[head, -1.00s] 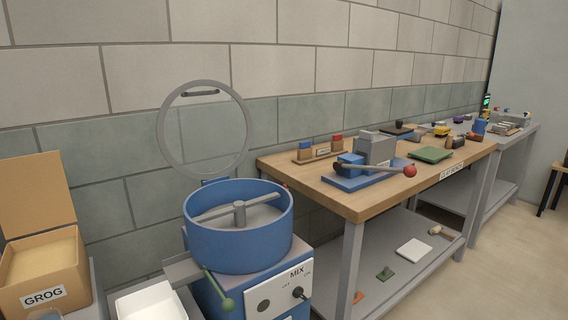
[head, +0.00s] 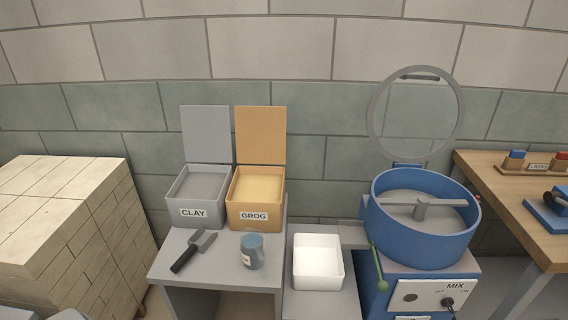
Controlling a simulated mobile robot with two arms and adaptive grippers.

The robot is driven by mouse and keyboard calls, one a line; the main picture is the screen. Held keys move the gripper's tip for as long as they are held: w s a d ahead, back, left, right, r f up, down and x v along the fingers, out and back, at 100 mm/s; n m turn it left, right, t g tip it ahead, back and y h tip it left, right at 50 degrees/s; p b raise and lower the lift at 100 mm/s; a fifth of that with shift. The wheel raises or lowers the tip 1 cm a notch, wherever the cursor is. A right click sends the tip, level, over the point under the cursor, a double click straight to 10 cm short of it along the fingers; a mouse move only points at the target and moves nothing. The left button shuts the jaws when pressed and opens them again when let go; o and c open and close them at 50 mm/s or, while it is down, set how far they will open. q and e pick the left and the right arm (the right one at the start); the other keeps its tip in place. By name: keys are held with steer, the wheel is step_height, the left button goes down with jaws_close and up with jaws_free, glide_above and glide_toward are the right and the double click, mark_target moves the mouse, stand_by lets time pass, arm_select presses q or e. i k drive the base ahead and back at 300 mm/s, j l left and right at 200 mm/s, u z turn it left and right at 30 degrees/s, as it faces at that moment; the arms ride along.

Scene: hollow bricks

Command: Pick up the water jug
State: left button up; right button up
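A small blue container with a pale label (head: 252,251), possibly the water jug, stands upright on the grey table (head: 217,266) in front of the GROG box. Its handle and lid are too small to make out.
A grey CLAY box (head: 196,196) and an orange GROG box (head: 256,190) stand open behind it. A dark-handled trowel (head: 193,251) lies to its left, and a white tray (head: 318,262) and blue mixer (head: 420,228) are to its right. Stacked bricks (head: 75,215) fill the far left.

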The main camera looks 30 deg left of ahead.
mark_target(251, 240)
steer(key=u, duration=1.3)
steer(key=z, duration=1.2)
steer(key=u, duration=1.2)
steer(key=j, duration=0.45)
steer(key=k+l+u, duration=0.05)
